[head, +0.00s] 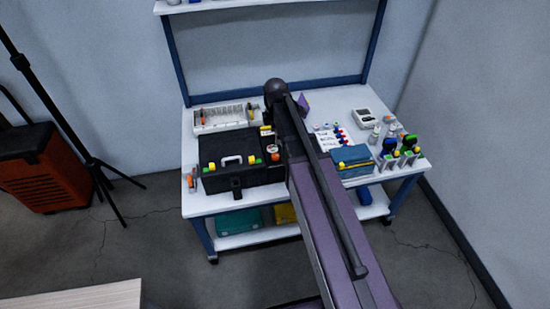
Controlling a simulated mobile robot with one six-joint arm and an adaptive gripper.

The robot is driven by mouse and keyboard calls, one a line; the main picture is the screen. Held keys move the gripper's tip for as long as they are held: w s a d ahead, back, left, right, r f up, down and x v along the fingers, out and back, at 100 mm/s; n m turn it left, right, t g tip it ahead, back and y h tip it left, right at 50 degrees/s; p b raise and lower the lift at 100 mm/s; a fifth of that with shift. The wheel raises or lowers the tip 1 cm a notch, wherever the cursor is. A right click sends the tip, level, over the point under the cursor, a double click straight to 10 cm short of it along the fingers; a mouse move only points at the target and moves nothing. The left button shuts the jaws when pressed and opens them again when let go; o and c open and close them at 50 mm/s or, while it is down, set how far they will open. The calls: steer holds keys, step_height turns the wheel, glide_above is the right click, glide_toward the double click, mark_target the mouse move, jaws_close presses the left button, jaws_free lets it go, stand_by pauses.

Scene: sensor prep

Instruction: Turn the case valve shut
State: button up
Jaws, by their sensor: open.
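A black case (216,181) sits closed on the left part of the white workbench (205,203), with a white handle (231,159) on top. Small yellow parts show on it, one at the left (211,167) and one right of the handle (252,159). A small round white and red part (273,149) shows at the case's right side, close to my arm. I cannot tell which of these small parts is the valve, or how it is turned. My arm reaches over the bench just right of the case. My gripper cannot be made out, hidden by the arm or out of sight.
A white tray (221,118) stands behind the case. Right of my arm are a blue box (351,158), a white sheet (330,142), small bottles, a white device (362,119) and green-topped items (409,142). A black tripod (62,104) and an orange case (25,176) stand left.

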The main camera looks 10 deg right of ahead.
mark_target(276, 155)
steer(key=shift+f+b, duration=4.95)
steer(key=shift+f, duration=0.3)
jaws_close()
